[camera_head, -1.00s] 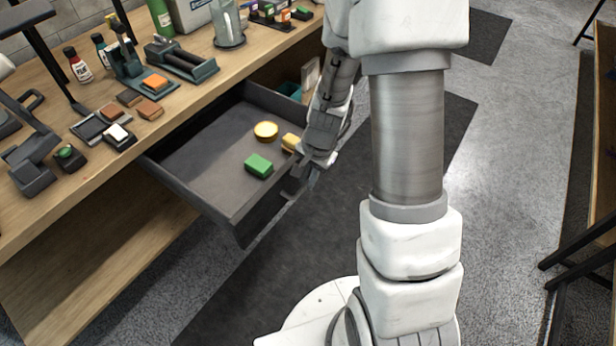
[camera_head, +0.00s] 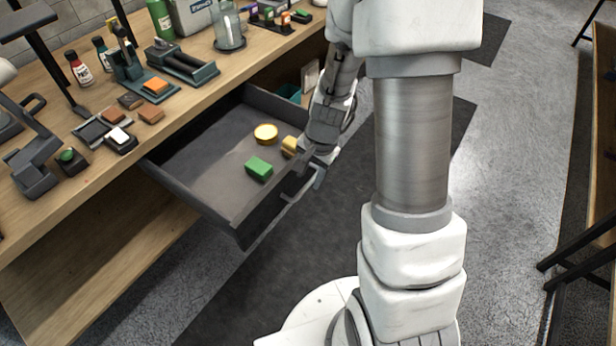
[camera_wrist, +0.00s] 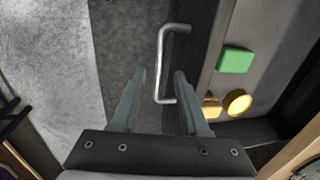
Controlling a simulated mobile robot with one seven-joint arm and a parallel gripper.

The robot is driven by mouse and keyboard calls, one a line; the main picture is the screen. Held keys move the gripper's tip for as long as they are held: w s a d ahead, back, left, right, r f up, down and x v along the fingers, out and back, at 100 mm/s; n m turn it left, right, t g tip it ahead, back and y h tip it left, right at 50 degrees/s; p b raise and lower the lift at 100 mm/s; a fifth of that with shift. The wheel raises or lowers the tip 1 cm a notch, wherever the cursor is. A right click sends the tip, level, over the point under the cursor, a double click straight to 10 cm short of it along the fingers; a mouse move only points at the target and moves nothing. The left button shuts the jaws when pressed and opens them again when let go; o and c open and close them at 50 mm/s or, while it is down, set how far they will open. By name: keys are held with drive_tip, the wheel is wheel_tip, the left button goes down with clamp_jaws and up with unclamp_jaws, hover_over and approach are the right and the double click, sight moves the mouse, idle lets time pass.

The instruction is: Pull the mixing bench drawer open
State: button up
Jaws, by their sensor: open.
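The mixing bench drawer (camera_head: 212,212) is pulled out from under the wooden bench top. It is dark grey and holds a green block (camera_head: 259,168), a round yellow piece (camera_head: 265,133) and a yellow block (camera_head: 290,146). My gripper (camera_wrist: 158,75) is open at the drawer's front. In the wrist view the silver bar handle (camera_wrist: 161,62) lies ahead of and between the two fingers, with no finger closed on it. In the head view my gripper (camera_head: 302,182) is beside the right part of the drawer front, and my wrist partly hides that corner.
The bench top (camera_head: 110,190) carries bottles, dark tool stands, small blocks and a clear jar (camera_head: 229,28). A teal item (camera_head: 289,92) sits in a compartment right of the drawer. The dark floor mat (camera_head: 290,250) in front is clear.

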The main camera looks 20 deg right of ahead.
wheel_tip(320, 180, up, 14)
drive_tip(key=s+d+p, duration=0.1)
drive_tip(key=s+p, duration=0.1)
drive_tip(key=p, duration=0.2)
drive_tip(key=shift+d+r, duration=0.25)
drive_tip(key=shift+s, duration=0.1)
drive_tip(key=s+a+r+n+t+p, duration=0.1)
drive_tip(key=s+r+n+p, duration=0.1)
drive_tip(key=r, duration=0.5)
drive_tip(key=s+a+r+n+t+h+p, duration=0.1)
drive_tip(key=s+a+r+n+p, duration=0.1)
drive_tip(key=s+r+n, duration=0.3)
drive_tip(key=s+a+r+n+t+p, duration=0.1)
drive_tip(key=s+r+n+p, duration=0.1)
drive_tip(key=s+r, duration=0.4)
wheel_tip(320, 180, up, 4)
drive_tip(key=shift+s+a+r+n+t, duration=0.15)
drive_tip(key=shift+a+n+t, duration=0.2)
drive_tip(key=shift+n, duration=0.45)
